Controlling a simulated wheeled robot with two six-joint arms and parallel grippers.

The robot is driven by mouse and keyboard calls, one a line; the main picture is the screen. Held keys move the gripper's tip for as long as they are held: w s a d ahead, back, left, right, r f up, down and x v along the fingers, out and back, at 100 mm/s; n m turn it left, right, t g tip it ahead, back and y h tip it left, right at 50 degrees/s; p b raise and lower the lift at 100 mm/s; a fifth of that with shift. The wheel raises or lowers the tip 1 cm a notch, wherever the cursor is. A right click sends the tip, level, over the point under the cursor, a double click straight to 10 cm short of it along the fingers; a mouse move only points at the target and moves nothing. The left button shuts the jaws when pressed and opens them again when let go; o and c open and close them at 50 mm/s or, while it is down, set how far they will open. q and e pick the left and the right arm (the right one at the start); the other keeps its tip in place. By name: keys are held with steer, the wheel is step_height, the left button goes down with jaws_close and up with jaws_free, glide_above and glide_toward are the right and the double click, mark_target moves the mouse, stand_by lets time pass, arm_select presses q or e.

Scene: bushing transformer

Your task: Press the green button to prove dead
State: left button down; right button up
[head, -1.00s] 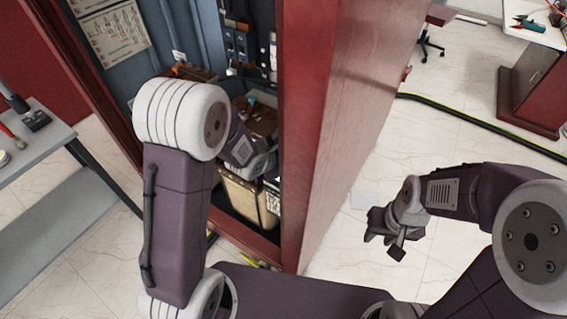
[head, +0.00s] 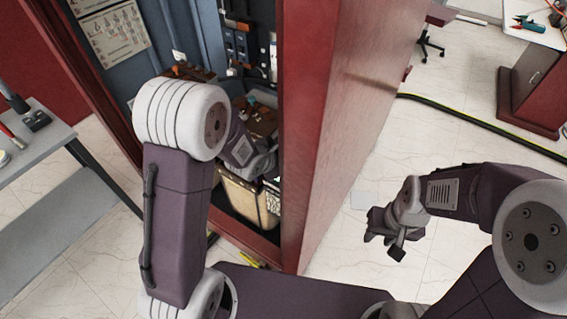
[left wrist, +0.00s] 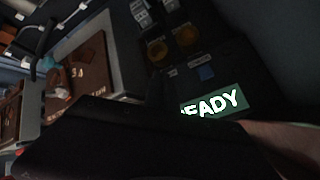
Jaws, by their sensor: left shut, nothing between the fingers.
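In the left wrist view a green lit panel (left wrist: 213,102) reads "EADY", its first letter cut off by a dark shape in front. I cannot make out a separate green button. My left gripper (left wrist: 150,128) is a dark, blurred shape close before the panel, shut and empty; whether it touches is unclear. In the head view my left arm reaches into the red cabinet (head: 345,120). My right gripper (head: 384,243) hangs open and empty outside it.
The cabinet's red side wall stands between my two arms. A cream box (head: 245,200) sits low inside the cabinet. A grey bench (head: 50,190) is at the left, and a desk (head: 535,30) at the far right. The tiled floor at right is mostly clear.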

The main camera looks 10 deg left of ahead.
arm_select(q)
steer(key=shift+f, duration=0.1)
stand_by(0.3)
steer(key=shift+f, duration=0.3)
steer(key=shift+f+b, duration=0.3)
steer(key=shift+f, duration=0.15)
stand_by(0.6)
steer(key=shift+r+p, duration=0.85)
steer(key=shift+p, duration=0.2)
step_height(320, 180, up, 5)
steer(key=p, duration=0.5)
